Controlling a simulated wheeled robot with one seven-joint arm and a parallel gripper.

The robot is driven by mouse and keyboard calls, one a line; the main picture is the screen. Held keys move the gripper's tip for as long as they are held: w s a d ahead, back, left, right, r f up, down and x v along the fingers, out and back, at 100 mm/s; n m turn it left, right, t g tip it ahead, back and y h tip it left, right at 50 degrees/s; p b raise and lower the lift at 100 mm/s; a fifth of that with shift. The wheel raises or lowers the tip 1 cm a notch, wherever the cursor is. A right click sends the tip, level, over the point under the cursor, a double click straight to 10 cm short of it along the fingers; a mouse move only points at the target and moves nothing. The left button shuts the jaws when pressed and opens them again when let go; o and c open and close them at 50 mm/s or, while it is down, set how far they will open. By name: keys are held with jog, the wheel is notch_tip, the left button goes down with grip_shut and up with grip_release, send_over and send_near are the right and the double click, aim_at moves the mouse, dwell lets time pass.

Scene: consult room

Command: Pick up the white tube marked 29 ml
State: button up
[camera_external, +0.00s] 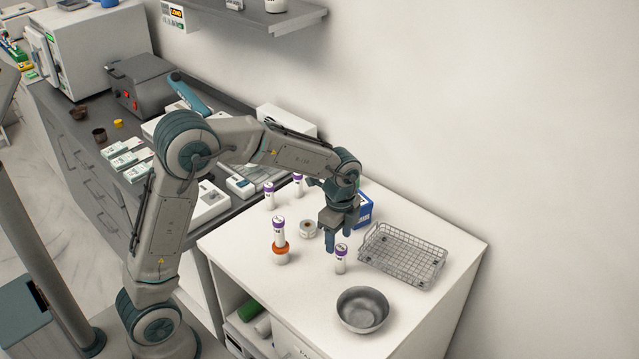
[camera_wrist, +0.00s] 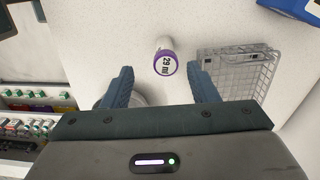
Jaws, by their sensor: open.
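The white tube with a purple cap (camera_wrist: 165,55) shows in the wrist view, and its cap top reads 29 ml. It stands just beyond my fingertips, roughly centred between them. In the external view, the tube at my gripper (camera_external: 341,266) appears to be the same one, upright on the white cabinet top (camera_external: 225,243). My gripper (camera_external: 338,240) points down, close above and beside that tube. In the wrist view my gripper (camera_wrist: 161,84) is open, with nothing between its fingers.
A wire basket (camera_external: 403,256) stands right of the tube and a metal bowl (camera_external: 362,310) in front. Two more purple-capped tubes stand behind.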

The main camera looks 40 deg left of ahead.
aim_at(341, 248)
jog(key=shift+w+d+f+p, duration=0.15)
jog(key=shift+f+p, duration=0.3)
jog(key=shift+f, duration=1.45)
jog(key=shift+w+d+f+p, duration=0.15)
jog(key=shift+f+p, duration=0.25)
jog(key=shift+f, duration=1.5)
jog(key=shift+a, duration=0.1)
jog(key=c, duration=1)
